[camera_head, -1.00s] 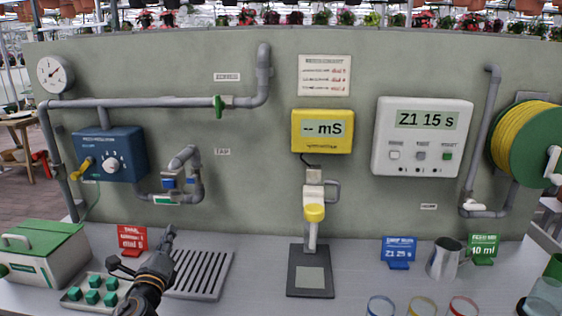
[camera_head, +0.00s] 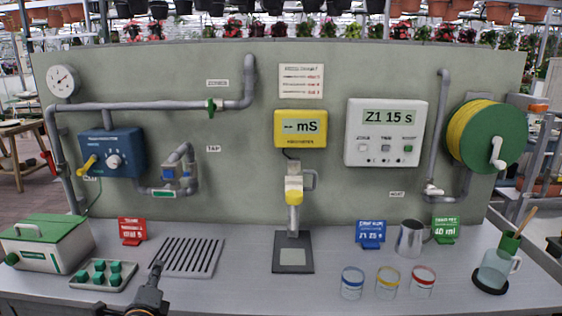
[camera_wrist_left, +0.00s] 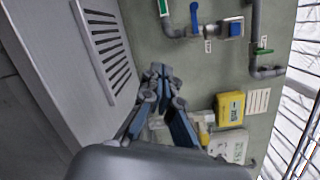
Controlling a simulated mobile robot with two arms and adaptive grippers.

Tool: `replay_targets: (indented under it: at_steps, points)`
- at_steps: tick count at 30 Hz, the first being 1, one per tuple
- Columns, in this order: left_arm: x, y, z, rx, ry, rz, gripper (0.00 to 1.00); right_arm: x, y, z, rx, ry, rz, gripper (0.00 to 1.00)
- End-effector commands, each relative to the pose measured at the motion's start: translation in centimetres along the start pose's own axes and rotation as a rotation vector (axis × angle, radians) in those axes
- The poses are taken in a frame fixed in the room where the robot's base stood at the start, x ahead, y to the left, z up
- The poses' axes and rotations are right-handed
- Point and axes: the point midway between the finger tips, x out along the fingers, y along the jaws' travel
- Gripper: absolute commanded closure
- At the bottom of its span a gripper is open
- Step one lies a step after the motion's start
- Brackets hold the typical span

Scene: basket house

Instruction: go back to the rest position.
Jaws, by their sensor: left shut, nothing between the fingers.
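My left gripper (camera_head: 156,270) is low at the front left of the bench in the head view, by the slotted drain grate (camera_head: 190,257). Its fingers are shut with nothing between them. In the left wrist view the gripper (camera_wrist_left: 160,72) points toward the grey wall panel, with the grate (camera_wrist_left: 104,45) to its left. My right gripper is not in view.
The green-lidded box (camera_head: 45,245) and tray of green knobs (camera_head: 103,274) stand left of the gripper. The meter stand (camera_head: 293,255) is mid-bench. Three glasses (camera_head: 387,283), a metal jug (camera_head: 411,238) and a glass pitcher (camera_head: 495,268) stand right. The front middle bench is clear.

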Motion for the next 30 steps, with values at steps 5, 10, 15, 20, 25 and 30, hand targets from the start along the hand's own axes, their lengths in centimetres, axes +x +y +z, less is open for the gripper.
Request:
replay_targets:
  at_steps: [5, 10, 15, 20, 25, 30]
  points:
    - [-3.6, 3.5, -2.2, -0.248, 0.006, 0.146, 1.00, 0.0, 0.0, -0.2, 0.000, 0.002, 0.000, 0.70]
    - [-8.6, 7.5, -4.7, -0.539, -0.011, 0.345, 1.00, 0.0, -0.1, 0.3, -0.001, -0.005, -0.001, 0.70]
    - [-17.1, 12.4, -7.8, -0.913, -0.085, 0.653, 1.00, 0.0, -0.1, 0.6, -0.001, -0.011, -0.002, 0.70]
    - [-24.6, 15.0, -9.8, -1.175, -0.190, 0.910, 1.00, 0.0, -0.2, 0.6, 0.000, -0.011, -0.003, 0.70]
    - [-30.5, 15.9, -11.0, -1.341, -0.292, 1.103, 1.00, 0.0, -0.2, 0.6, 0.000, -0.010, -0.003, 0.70]
    - [-35.6, 16.1, -11.7, -1.459, -0.394, 1.264, 1.00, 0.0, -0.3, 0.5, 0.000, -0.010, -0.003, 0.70]
